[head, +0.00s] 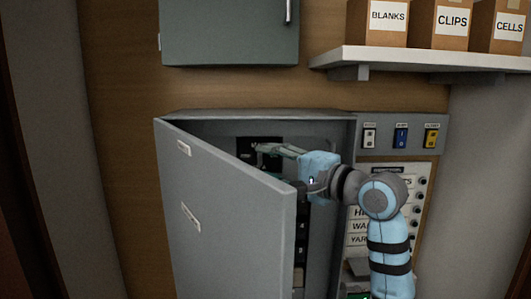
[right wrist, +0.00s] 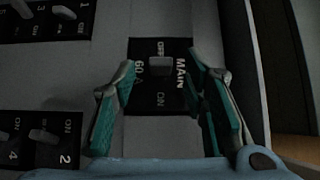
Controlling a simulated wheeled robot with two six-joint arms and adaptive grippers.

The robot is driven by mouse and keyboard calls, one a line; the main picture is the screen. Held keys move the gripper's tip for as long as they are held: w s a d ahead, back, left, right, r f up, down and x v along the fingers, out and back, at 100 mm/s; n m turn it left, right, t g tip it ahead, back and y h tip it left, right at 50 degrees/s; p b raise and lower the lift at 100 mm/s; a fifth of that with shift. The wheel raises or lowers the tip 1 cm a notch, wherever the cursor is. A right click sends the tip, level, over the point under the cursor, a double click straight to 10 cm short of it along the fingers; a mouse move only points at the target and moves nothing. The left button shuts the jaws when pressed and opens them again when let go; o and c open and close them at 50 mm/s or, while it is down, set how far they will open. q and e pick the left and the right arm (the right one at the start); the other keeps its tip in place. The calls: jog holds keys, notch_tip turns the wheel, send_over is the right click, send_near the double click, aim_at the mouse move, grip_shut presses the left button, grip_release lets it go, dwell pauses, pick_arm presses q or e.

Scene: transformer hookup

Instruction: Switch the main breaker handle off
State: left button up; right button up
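The main breaker is a black block with MAIN and 60A lettering (right wrist: 158,105), seen in the right wrist view. Its light grey handle (right wrist: 160,68) stands between the OFF and ON marks and appears nearer OFF. My right gripper (right wrist: 165,70) is open, with one green-and-grey finger on each side of the handle. I see gaps between the fingers and the handle. In the head view my right gripper (head: 262,152) reaches into the grey cabinet, in front of the black breaker block (head: 247,144). The handle is too small to make out there. My left gripper is not in view.
The cabinet door (head: 215,205) stands open to the left of my right arm. Smaller breakers (right wrist: 50,138) sit beside the main one. A panel of three coloured switches (head: 401,138) is right of the cabinet. A shelf (head: 430,60) with boxes is above.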

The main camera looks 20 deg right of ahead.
jog(key=shift+w+a+r, duration=0.1)
jog(key=shift+w+a, duration=0.35)
jog(key=shift+w, duration=0.15)
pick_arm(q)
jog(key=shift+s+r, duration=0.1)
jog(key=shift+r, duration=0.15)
pick_arm(e)
jog(key=shift+d, duration=0.1)
